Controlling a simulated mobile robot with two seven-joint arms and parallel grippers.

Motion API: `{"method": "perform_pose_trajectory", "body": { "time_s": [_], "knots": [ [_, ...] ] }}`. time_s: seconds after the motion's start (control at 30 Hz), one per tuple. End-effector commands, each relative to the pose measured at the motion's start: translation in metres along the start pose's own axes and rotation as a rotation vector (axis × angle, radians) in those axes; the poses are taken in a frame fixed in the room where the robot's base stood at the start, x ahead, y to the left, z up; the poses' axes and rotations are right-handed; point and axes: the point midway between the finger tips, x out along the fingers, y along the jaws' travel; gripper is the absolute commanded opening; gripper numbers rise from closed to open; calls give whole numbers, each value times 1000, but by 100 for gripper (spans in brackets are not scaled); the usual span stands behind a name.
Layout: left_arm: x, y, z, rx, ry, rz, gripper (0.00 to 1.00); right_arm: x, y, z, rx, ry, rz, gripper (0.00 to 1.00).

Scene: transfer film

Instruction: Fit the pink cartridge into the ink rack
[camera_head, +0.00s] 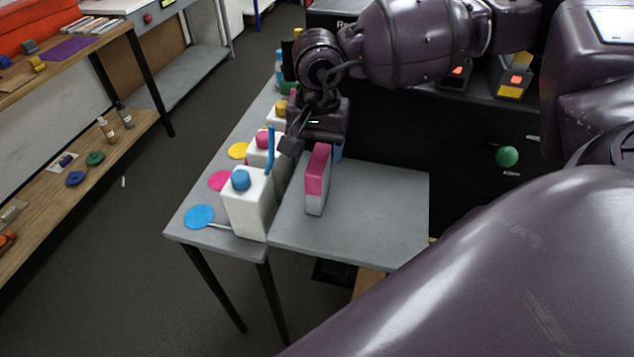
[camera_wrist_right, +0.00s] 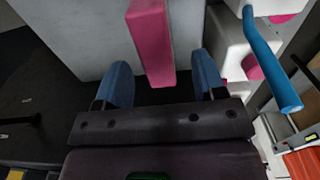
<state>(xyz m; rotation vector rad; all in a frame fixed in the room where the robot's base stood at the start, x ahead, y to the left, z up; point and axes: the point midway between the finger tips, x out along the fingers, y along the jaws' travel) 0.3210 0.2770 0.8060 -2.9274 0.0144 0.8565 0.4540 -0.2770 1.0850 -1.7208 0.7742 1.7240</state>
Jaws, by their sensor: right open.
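The pink cartridge (camera_head: 317,178), a thin upright block with a pink top and a whitish lower part, stands on the grey table near its left side. In the right wrist view its pink top (camera_wrist_right: 151,42) lies between and just ahead of two blue fingers. My right gripper (camera_head: 316,147) is open, right behind the cartridge in the head view. The right wrist view shows both fingers (camera_wrist_right: 161,78) spread, one to each side, with nothing clamped. I cannot make out an ink rack for certain. My left gripper is not in view.
White bottles with blue (camera_head: 248,205) and pink (camera_head: 262,155) caps stand left of the cartridge, with coloured discs (camera_head: 199,217) beside them. A blue tube (camera_wrist_right: 268,60) rises close by. The grey table (camera_head: 375,215) is clear to the right. A black machine (camera_head: 470,150) stands behind.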

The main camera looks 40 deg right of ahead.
Motion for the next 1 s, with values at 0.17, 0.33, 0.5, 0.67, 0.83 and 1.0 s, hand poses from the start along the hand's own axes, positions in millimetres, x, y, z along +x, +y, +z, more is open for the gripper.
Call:
{"method": "perform_pose_trajectory", "body": {
  "time_s": [0.17, 0.33, 0.5, 0.67, 0.83, 1.0],
  "knots": [
    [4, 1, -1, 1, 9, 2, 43, 10, 0, 2, -1, -1, -1, 64],
    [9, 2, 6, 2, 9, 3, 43, 32, 2, 6, 0, -2, 1, 64],
    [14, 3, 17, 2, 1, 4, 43, 53, 2, 6, 0, -1, 1, 64],
    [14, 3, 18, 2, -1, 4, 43, 53, 2, 6, 1, 0, -2, 64],
    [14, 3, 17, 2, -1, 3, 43, 52, 2, 6, 1, 0, -2, 53],
    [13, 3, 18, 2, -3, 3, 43, 52, 2, 6, 1, 0, -2, 27]
  ]
}}
